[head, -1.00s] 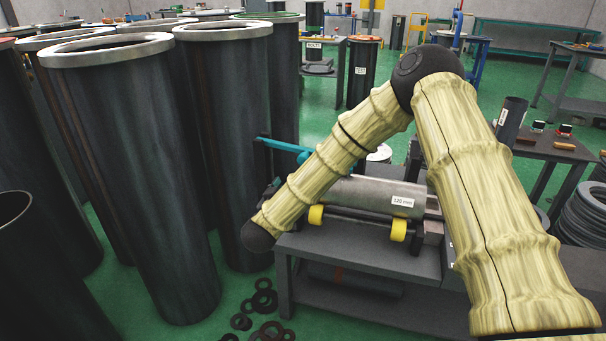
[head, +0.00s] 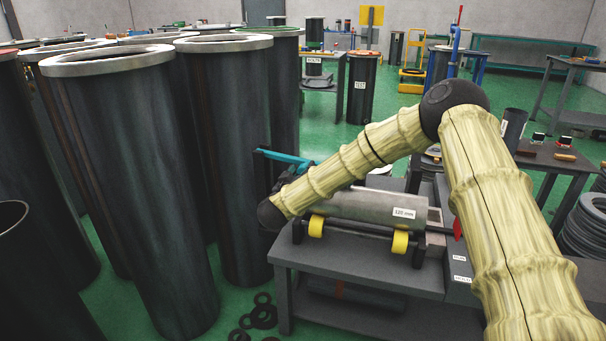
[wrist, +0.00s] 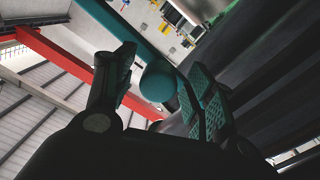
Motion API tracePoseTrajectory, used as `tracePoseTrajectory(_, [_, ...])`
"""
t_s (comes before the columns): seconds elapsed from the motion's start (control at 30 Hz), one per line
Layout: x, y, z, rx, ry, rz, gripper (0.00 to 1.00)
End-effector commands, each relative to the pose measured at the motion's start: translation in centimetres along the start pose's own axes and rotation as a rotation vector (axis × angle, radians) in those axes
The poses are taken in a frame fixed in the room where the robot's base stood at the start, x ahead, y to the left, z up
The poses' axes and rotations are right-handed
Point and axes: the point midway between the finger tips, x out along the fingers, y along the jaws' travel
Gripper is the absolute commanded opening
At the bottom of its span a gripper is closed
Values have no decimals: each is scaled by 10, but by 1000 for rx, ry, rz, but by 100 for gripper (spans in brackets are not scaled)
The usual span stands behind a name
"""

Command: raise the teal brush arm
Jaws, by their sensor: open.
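The teal brush arm (head: 285,157) is a slim bar beside the tall dark cylinders in the head view, partly hidden behind my arm. In the wrist view the teal bar (wrist: 126,32) runs down from the top to a round teal knob (wrist: 158,83). My gripper (wrist: 163,63) is open, with one finger on each side of the knob. I cannot tell whether either finger touches it. In the head view the fingers are hidden behind my forearm.
A grey cylinder labelled 120 mm (head: 360,207) lies on yellow rollers (head: 400,242) on a dark bench (head: 355,275). Tall flanged cylinders (head: 130,170) crowd the left. Dark rings (head: 262,317) lie on the floor. Open green floor (head: 420,120) lies behind.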

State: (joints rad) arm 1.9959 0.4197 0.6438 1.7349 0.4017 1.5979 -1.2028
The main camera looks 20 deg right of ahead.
Motion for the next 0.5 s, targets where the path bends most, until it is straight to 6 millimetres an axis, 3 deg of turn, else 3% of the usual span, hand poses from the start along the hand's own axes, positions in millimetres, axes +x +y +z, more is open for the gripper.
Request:
tracePoseTrajectory(0.37, [5, 0, 0, 0, 0, 0, 55])
tracePoseTrajectory(0.5, [5, 0, 0, 1, 0, 0, 31])
